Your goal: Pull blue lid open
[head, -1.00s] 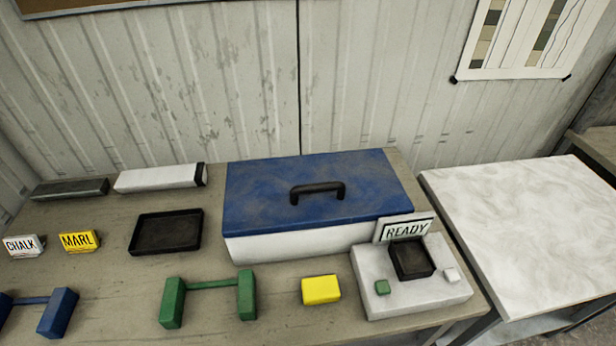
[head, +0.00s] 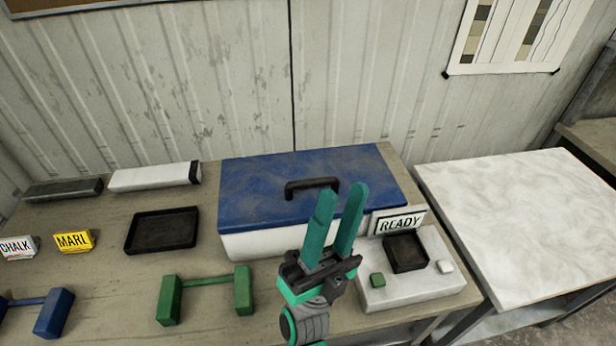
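The blue lid (head: 260,188) lies shut on a white box (head: 262,243) at the back of the workbench. A black handle (head: 312,184) stands up from the middle of the lid. My gripper (head: 336,206) has two teal fingers pointing up and away, with a gap between them. It is open and empty.
A white device (head: 415,281) with a READY sign (head: 400,222) stands right of my gripper. A black tray (head: 162,230), a green stand (head: 205,282), CHALK (head: 18,248) and MARL (head: 74,240) signs lie left. A white-topped table (head: 510,220) is at right.

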